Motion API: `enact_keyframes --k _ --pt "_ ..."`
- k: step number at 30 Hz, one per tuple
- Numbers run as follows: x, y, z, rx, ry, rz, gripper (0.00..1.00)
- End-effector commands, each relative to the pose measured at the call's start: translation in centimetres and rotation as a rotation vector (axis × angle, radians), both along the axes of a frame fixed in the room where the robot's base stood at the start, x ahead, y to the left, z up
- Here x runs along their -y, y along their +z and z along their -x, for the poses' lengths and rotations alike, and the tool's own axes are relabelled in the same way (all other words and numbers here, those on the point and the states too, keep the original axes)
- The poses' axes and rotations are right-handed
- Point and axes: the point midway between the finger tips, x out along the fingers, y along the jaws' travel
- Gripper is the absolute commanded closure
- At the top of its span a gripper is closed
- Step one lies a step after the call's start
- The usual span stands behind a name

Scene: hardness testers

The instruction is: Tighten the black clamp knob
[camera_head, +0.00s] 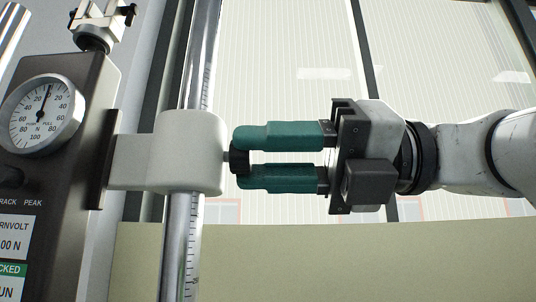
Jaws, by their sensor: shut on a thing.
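The black clamp knob (237,160) sticks out of the right side of the white clamp block (178,153), which sits around a shiny upright column (181,240). My gripper (240,158) comes in level from the right. Its two green-padded fingers, one above and one below, are shut on the knob at their tips. Part of the knob is hidden between the fingertips. A gap shows between the fingers behind the knob.
A force gauge (95,105) with a round dial (40,114) is attached left of the clamp block. A small metal grip fixture (98,22) stands on top of it. The column carries scale marks. Behind are a ribbed wall and dark window frames. The space right of the column, above and below my gripper, looks clear.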

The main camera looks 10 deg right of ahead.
Motion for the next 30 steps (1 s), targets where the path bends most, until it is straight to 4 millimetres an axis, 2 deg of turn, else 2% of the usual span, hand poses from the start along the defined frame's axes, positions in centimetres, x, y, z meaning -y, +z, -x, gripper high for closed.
enact_keyframes --k 1,6,17,30 --pt "0.01 -0.05 -0.05 -0.001 -0.001 0.000 0.83" --pt "0.02 -0.07 -0.06 -0.001 -0.001 0.002 0.98" --pt "-0.04 -0.10 -0.05 -0.069 0.002 -0.014 0.98" --pt "-0.07 -0.06 -0.02 -0.416 0.002 -0.080 0.98"
